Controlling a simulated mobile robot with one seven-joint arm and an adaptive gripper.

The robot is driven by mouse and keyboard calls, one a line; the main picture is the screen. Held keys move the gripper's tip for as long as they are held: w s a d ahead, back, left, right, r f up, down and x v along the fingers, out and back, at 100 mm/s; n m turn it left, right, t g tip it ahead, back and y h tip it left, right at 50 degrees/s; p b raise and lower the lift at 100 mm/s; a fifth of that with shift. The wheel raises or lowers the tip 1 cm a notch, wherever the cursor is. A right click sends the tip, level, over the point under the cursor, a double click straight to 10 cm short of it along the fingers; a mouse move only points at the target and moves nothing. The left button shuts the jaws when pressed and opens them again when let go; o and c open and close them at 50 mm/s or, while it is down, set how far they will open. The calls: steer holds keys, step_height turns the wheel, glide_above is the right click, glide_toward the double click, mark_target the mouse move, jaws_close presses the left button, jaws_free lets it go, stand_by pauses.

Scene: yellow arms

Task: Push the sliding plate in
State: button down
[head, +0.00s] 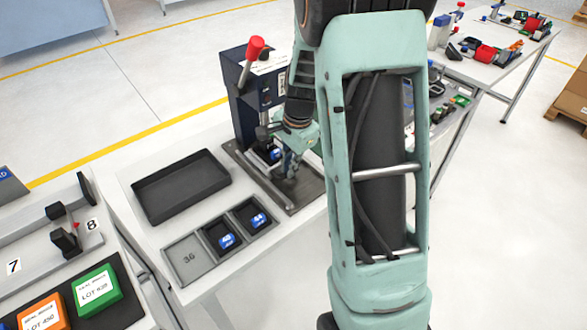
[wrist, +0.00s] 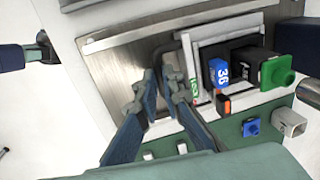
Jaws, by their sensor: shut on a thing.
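The sliding plate shows in the wrist view as a light grey framed carrier (wrist: 192,62) on the press's metal base (wrist: 125,62). A blue block marked 36 (wrist: 218,72) sits in it. A dark curved handle stands at the carrier's near edge. My gripper (wrist: 160,80) has its two fingers close together at this handle, with a narrow gap that looks filled by it; the exact contact is hard to see. In the head view my gripper (head: 290,165) is low at the front of the press (head: 245,105), just right of the blue block (head: 275,155). My arm hides part of the plate.
The press has a red-knobbed lever (head: 255,47). An empty black tray (head: 180,185) lies to its left. In front is a slotted holder (head: 185,260) with an empty slot marked 36 and two blue blocks. A green board (wrist: 235,130) with several parts lies near the plate.

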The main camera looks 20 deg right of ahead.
steer(key=shift+w+r, duration=0.15)
steer(key=shift+w, duration=0.1)
steer(key=c, duration=2)
jaws_free()
steer(key=shift+a, duration=0.1)
steer(key=shift+c, duration=0.2)
step_height(320, 180, up, 12)
steer(key=s, duration=0.2)
steer(key=shift+d+f, duration=0.2)
steer(key=shift+d, duration=0.2)
